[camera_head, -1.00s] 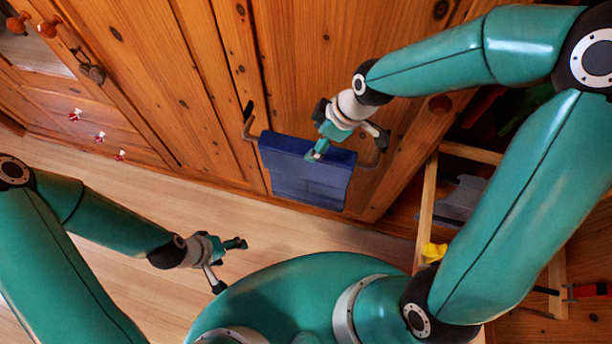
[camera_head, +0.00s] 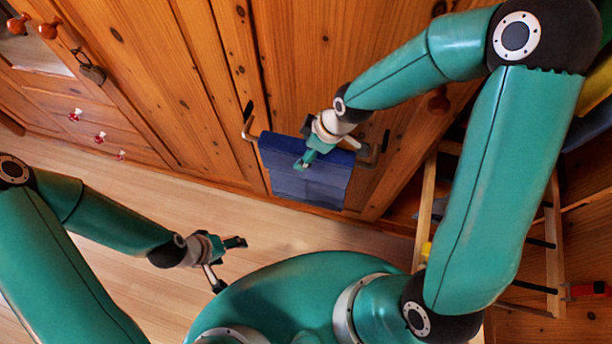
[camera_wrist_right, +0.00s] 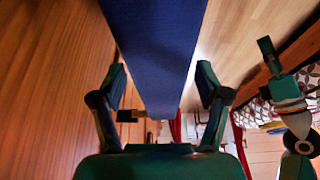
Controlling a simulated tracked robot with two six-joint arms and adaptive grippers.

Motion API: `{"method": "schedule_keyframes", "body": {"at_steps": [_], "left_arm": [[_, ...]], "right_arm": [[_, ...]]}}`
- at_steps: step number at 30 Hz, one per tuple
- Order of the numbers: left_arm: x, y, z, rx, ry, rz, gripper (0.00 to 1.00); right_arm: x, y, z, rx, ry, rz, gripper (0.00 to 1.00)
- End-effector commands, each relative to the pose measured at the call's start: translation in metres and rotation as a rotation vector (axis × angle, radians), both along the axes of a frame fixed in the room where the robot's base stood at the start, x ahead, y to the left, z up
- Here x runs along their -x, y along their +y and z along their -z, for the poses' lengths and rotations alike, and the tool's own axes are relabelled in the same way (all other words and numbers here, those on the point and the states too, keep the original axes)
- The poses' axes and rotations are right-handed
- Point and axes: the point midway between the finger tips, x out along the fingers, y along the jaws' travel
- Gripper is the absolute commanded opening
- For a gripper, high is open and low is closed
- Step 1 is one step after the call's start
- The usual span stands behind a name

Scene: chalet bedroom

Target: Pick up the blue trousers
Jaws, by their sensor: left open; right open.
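The blue trousers (camera_head: 312,187) hang folded over a rail on the wooden panelling in the head view. My right gripper (camera_head: 306,158) is open in front of their upper part. In the right wrist view the trousers (camera_wrist_right: 157,45) run as a dark blue band between the two spread fingers of my right gripper (camera_wrist_right: 161,84). I see a gap on each side, and the fingers are not closed on the cloth. My left gripper (camera_head: 229,265) is open and empty, over the floor at the lower left, well away from the trousers.
A wooden frame (camera_head: 424,205) stands at the right, near my right arm. Drawers with small knobs (camera_head: 100,137) are at the left. The pale wooden floor (camera_head: 130,190) is clear between.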

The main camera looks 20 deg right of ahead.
Motion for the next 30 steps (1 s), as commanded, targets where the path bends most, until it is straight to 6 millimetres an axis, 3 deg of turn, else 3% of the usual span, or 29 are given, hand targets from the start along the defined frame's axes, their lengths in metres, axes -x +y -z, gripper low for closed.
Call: {"method": "schedule_keyframes", "body": {"at_steps": [24, 30], "left_arm": [[0.0000, 0.0000, 0.0068, 0.000, 0.000, 0.000, 0.74], [0.0000, 0.0000, 0.0068, 0.000, 0.000, 0.000, 0.74]], "right_arm": [[0.0002, -0.0004, 0.0045, 0.000, 0.000, 0.001, 0.75], [0.0003, -0.0006, 0.0046, 0.000, 0.000, 0.001, 0.43]]}}
